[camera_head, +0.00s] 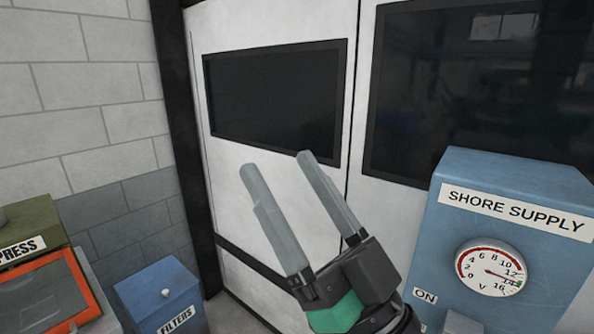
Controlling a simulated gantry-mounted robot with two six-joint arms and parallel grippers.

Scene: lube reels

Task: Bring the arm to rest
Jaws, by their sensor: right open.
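My right gripper (276,162) shows at the lower middle of the head view. Its two long grey fingers point up and to the left and stand apart, with nothing between them. It is in front of the white wall panel, to the left of the blue shore supply box. My left gripper is not in view.
The blue SHORE SUPPLY box (506,200) with a round dial (491,268) stands close at the right. A blue FILTERS box (161,295) is at the lower left, beside a green box (28,220) and an orange-framed panel (45,292). A white panel with dark windows (275,98) stands behind.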

